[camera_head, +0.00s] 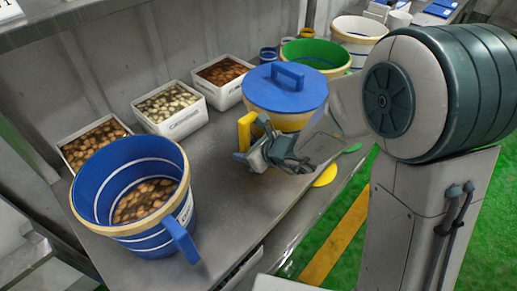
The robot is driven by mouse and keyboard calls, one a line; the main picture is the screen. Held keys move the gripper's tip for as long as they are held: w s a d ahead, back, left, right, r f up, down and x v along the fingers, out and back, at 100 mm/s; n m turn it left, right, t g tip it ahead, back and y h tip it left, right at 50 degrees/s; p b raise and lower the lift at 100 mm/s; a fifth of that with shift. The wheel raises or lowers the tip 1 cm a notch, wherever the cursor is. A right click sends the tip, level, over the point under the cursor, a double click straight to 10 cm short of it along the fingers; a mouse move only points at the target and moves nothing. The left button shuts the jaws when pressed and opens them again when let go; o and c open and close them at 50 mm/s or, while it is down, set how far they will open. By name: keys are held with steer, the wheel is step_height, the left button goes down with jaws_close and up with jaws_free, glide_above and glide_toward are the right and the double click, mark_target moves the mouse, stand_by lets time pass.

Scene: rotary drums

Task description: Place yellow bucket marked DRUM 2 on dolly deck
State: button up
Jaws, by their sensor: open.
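A yellow bucket (290,121) with a blue lid (285,87) and a raised lid handle stands upright on the grey bench. Its yellow side handle (246,127) sticks out at the lower left. No DRUM 2 marking is readable, as my gripper and arm cover part of its front. My gripper (252,140) is open at the side handle, with its fingers close around or beside it; I cannot tell whether they touch it. No dolly deck can be made out in this view.
A blue bucket (88,192) holding brown pieces stands at the bench's left front. Several white bins (182,127) line the wall. A green-lined bucket (340,66) and a white bucket (362,27) stand behind. Yellow (325,176) and green scoops lie near the edge. Bare bench lies between the buckets.

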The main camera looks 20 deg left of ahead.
steer(key=p+v, duration=0.1)
steer(key=v, duration=1)
steer(key=shift+d+p, duration=0.2)
steer(key=shift+p, duration=0.15)
steer(key=shift+s+r, duration=0.1)
steer(key=shift+r, duration=0.05)
